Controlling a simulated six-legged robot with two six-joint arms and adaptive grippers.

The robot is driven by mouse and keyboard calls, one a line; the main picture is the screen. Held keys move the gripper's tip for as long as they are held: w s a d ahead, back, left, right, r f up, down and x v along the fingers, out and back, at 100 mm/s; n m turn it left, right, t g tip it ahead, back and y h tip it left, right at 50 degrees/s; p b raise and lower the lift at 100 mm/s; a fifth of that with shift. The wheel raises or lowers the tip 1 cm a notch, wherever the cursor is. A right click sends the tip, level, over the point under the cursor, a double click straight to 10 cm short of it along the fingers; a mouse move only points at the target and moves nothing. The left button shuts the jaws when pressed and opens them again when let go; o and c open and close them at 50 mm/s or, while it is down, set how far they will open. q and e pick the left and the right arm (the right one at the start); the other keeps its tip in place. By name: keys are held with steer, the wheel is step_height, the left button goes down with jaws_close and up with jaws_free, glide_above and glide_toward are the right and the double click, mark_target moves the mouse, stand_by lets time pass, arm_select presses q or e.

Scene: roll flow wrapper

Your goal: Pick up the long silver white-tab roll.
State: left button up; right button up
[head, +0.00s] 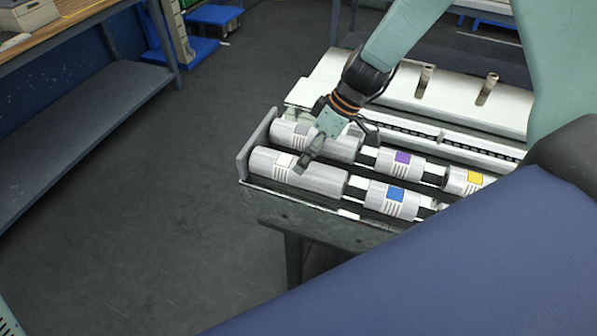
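The long silver roll with the white tab (322,181) lies at the front left of the roll rack, with its tab and printed bars near its left end. My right gripper (338,153) comes in from the upper right and is over the left part of the rack. Its fingers look spread, with nothing seen between them. One fingertip overlaps the upper edge of the white-tab roll in the picture; I cannot tell whether it touches. My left gripper is not in view.
A long roll with a grey tab (290,133) lies behind, partly hidden by my gripper. Shorter rolls with purple (402,164), blue (392,199) and yellow (467,182) tabs lie to the right. An end plate (256,145) borders the rack's left. Open floor lies left.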

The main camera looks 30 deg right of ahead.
steer(key=x, duration=0.3)
steer(key=shift+a+f+b, duration=0.1)
steer(key=shift+f+b, duration=0.1)
steer(key=shift+b, duration=0.2)
steer(key=shift+a+f, duration=0.15)
steer(key=shift+a, duration=0.05)
steer(key=shift+d, duration=0.1)
steer(key=shift+c, duration=0.6)
jaws_close()
